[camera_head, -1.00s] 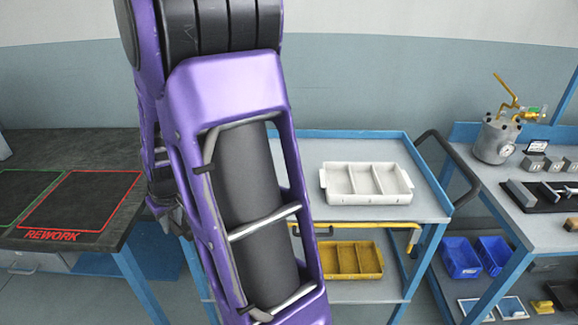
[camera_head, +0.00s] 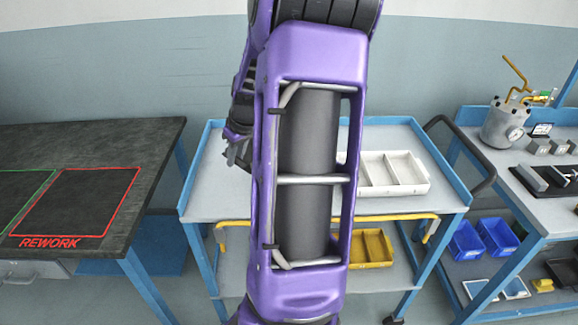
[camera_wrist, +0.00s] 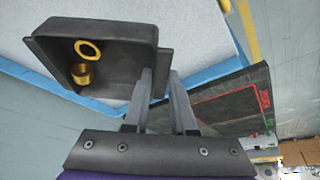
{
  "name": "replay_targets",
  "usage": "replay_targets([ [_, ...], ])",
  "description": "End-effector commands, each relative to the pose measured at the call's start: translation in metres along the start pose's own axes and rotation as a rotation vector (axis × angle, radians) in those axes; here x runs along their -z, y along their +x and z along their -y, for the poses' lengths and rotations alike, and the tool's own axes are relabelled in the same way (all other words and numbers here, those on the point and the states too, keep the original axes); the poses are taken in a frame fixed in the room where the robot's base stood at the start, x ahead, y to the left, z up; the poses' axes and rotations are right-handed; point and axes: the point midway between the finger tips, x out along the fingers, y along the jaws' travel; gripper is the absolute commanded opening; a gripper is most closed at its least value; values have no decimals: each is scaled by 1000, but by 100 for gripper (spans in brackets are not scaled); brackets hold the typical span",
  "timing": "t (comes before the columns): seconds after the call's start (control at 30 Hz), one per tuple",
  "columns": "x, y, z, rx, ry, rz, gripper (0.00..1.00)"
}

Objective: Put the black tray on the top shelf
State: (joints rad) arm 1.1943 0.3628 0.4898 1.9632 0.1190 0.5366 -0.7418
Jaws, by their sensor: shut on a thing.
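The black tray (camera_wrist: 100,65) shows in the wrist view, with a brass ring (camera_wrist: 88,49) and a brass bushing (camera_wrist: 83,73) inside it. My gripper (camera_wrist: 161,75) is shut on the tray's near right edge and holds it over the blue-rimmed cart. In the head view my gripper (camera_head: 236,152) is at the left part of the cart, partly behind my arm. The tray is hidden there. The cart's grey top shelf (camera_head: 215,195) has bare room at left; it also shows in the wrist view (camera_wrist: 195,15). The tray's height above it is hard to tell.
A white divided tray (camera_head: 425,186) stands on the right of the top shelf. A yellow divided tray (camera_head: 378,248) is on the shelf below. A dark table marked REWORK (camera_head: 155,150) stands left; a blue bench (camera_head: 500,160) with a metal pot stands right.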

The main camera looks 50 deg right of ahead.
Motion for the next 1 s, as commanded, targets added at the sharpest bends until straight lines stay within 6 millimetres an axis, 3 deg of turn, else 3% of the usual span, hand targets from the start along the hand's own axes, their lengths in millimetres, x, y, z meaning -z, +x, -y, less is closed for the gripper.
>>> replay_targets([
  [0.2, -17, 39, 2, 3, 0, 2, 0],
  [0.43, -23, 56, 1, 1, 0, 1, 0],
  [0.6, -33, 79, 2, 3, 1, 2, 0],
  [0.97, -35, 85, 1, 0, 0, 0, 0],
  [1.0, -35, 84, 1, 1, 1, 0, 31],
])
